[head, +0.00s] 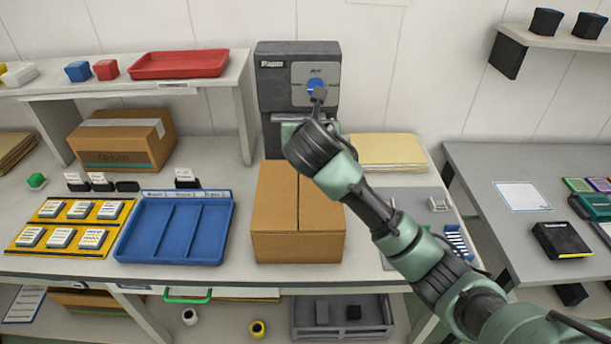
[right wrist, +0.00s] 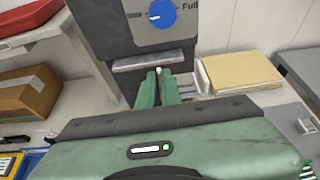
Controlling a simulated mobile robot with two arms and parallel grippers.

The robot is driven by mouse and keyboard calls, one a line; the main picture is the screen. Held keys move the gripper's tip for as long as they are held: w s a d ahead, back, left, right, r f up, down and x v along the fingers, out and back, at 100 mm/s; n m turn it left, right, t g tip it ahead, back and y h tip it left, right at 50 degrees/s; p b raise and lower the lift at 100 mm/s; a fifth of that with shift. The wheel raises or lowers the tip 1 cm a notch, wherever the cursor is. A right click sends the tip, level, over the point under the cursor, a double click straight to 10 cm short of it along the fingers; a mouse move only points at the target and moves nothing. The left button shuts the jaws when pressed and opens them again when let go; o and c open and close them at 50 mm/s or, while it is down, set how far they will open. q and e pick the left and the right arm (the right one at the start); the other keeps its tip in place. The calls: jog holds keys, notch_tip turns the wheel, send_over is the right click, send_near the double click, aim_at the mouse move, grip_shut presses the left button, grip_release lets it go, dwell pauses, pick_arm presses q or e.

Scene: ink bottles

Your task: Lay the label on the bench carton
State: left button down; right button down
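The bench carton (head: 272,208), a closed brown box with a centre seam, stands on the bench below the dark printer (head: 284,62). No label shows on its visible faces. The printer has a grey front panel and a blue knob, which also shows in the right wrist view above a pale slot ledge (right wrist: 147,60). My right gripper (right wrist: 159,73) points at the printer just below this ledge, its green fingers close together. No label is clearly visible between them; a small pale spot shows at the tips. In the head view my right wrist hides the fingertips. My left gripper is out of view.
A blue divided tray (head: 140,255) and a yellow board (head: 38,250) with several labelled pieces lie left of the carton. A taped box (head: 122,142) stands behind them. A stack of tan envelopes (head: 385,150) lies right of the printer. A second table (head: 470,165) stands at right.

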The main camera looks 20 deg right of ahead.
aim_at(309, 183)
notch_tip(309, 183, down, 15)
jog(key=shift+r+p, duration=0.15)
jog(key=shift+p, duration=0.25)
jog(key=c, duration=2)
grip_release()
jog(key=o, duration=0.4)
jog(key=v, duration=1.2)
jog(key=shift+s+b, duration=0.1)
jog(key=shift+b, duration=0.3)
